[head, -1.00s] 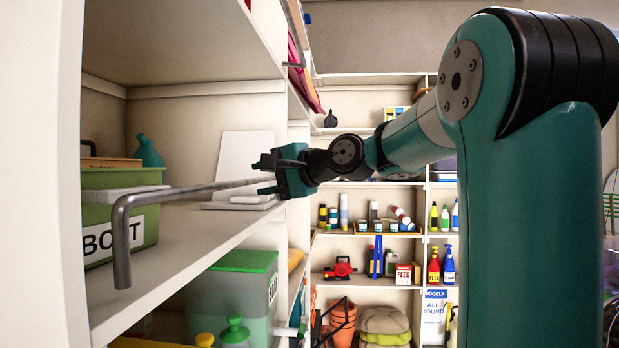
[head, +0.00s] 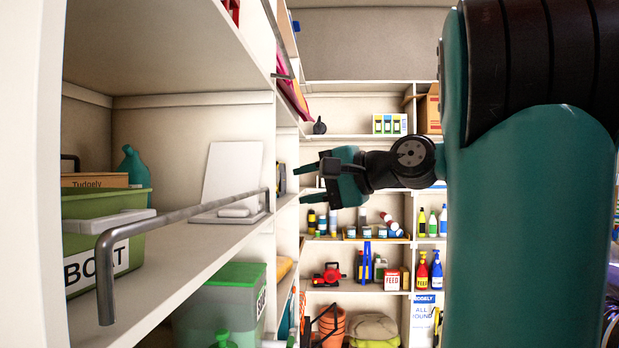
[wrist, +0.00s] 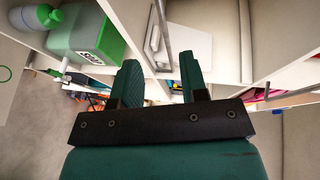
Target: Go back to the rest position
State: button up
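My gripper (head: 322,180) is at the middle of the head view, pointing left toward the shelf unit. Its two green fingers are spread apart with nothing between them. In the wrist view my gripper (wrist: 158,78) also shows open and empty. It is clear of the metal rail (head: 185,215) along the shelf's front edge. A white upright panel on a flat base (head: 231,180) stands on that shelf, left of the gripper and apart from it.
A green bin marked BOAT (head: 105,235) stands on the near shelf behind the rail. A lidded green bin (head: 222,300) is below. Open space lies between my gripper and the back shelves.

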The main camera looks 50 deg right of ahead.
jog(key=shift+w+f, duration=0.1)
dwell(0.4)
jog(key=w+a+f+n+g, duration=0.2)
jog(key=w+a+f, duration=0.1)
jog(key=f, duration=0.3)
jog(key=w+a+f+n+g, duration=0.1)
jog(key=w+a+f+g, duration=0.15)
jog(key=f, duration=0.35)
jog(key=s+a+f+n+g+h, duration=0.1)
jog(key=s+a+f+n+g, duration=0.2)
jog(key=f, duration=0.5)
jog(key=a+f+n+g, duration=0.2)
jog(key=a+f+n, duration=0.15)
jog(key=f, duration=0.35)
jog(key=s+a+f+n+g+h, duration=0.2)
jog(key=s+f+n+g+h, duration=0.1)
jog(key=s+f+n, duration=0.25)
jog(key=s+a+f+n+g+y+b, duration=0.1)
jog(key=s+a+n+y+b, duration=0.3)
jog(key=a, duration=1)
jog(key=s+n+g+b, duration=0.1)
jog(key=s+n+b, duration=0.1)
jog(key=s+b, duration=0.2)
jog(key=shift+s+a+g, duration=0.15)
jog(key=shift+s+g, duration=0.2)
jog(key=shift+s, duration=1.05)
